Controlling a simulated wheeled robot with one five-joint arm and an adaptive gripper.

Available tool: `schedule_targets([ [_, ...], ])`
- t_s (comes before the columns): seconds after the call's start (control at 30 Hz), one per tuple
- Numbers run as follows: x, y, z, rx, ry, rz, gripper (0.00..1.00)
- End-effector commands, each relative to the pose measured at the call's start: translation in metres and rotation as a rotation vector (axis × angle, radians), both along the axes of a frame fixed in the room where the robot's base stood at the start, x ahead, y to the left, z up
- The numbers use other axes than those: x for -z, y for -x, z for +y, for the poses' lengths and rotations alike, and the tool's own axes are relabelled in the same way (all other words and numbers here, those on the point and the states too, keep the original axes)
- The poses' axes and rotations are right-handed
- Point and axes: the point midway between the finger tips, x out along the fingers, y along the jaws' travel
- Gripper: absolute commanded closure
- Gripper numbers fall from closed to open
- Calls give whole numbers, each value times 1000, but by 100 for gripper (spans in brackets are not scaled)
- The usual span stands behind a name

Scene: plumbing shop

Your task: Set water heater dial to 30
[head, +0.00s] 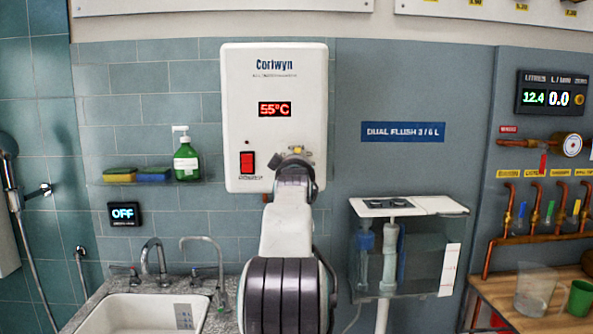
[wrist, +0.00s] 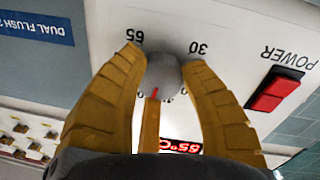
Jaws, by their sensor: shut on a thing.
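The water heater (head: 275,85) is a white wall box labelled Corlwyn, with a red display (head: 275,109) reading 55°C. Its dial (wrist: 163,74) is a grey round knob, seen upside down in the wrist view. The 65 mark is at the dial's upper left and the 30 mark at its upper right. A red pointer mark (wrist: 155,92) shows at the dial's lower edge, slightly left. My gripper (wrist: 163,62) has its yellow fingers shut on either side of the dial. In the head view my arm hides most of the dial.
A red POWER switch (wrist: 275,90) sits beside the dial; it also shows in the head view (head: 247,161). A shelf with a green soap bottle (head: 186,160) and sponges is at left. A clear cistern (head: 405,250) stands at right, and a sink (head: 140,314) is at lower left.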

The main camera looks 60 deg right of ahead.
Motion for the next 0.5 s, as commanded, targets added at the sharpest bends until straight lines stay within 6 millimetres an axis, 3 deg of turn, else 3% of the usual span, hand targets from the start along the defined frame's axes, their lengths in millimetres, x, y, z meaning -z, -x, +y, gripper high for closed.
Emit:
schedule_targets([
  [0.5, -1, -2, 1, 8, 216, 317, 93],
])
